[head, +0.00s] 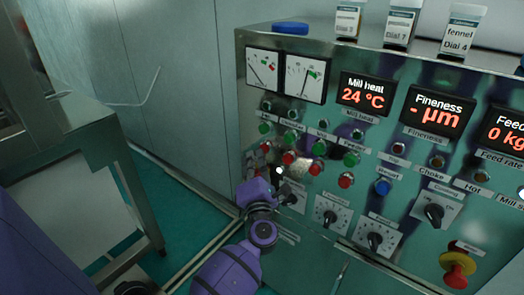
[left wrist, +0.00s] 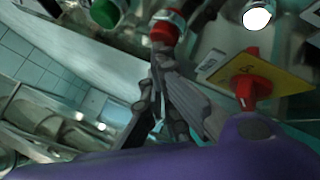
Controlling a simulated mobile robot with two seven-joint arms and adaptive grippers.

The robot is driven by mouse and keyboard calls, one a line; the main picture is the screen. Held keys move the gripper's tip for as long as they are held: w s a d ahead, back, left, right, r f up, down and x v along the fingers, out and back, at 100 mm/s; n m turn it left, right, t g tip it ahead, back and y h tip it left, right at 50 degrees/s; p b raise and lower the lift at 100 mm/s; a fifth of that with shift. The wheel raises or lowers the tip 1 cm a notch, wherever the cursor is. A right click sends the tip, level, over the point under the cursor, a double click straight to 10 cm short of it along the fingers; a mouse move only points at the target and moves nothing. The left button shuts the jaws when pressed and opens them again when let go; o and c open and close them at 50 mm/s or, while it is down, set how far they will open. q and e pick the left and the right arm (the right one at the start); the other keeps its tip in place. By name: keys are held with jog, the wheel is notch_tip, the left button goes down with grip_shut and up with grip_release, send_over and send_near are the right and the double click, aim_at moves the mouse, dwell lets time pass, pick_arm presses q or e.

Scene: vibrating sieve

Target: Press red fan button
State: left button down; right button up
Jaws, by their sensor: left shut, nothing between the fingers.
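A row of red buttons sits under a row of green buttons on the metal control panel (head: 300,230). The leftmost red button (head: 266,147) is just above my left gripper (head: 260,162) in the head view. The small labels are too blurred to tell which red button is the fan's. In the left wrist view, my left gripper (left wrist: 158,62) is shut and empty, its fingertips right at a red button (left wrist: 165,31). I cannot tell whether they touch it. A green button (left wrist: 107,12) is to its upper left. My right gripper is not in view.
A red knob on a yellow plate (left wrist: 248,88) is close to the right of the fingers. Rotary dials (head: 333,214) and a red emergency stop (head: 457,272) are on the panel. A metal frame (head: 130,170) stands at the left, with green floor between.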

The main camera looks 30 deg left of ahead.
pick_arm(q)
jog(key=shift+w, duration=0.15)
dwell(0.4)
jog(key=shift+s+p, duration=0.3)
jog(key=shift+s, duration=0.65)
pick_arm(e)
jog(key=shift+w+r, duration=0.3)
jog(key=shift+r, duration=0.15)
pick_arm(q)
jog(key=s, duration=0.3)
jog(key=s+p, duration=0.1)
jog(key=s, duration=0.1)
jog(key=shift+a, duration=0.25)
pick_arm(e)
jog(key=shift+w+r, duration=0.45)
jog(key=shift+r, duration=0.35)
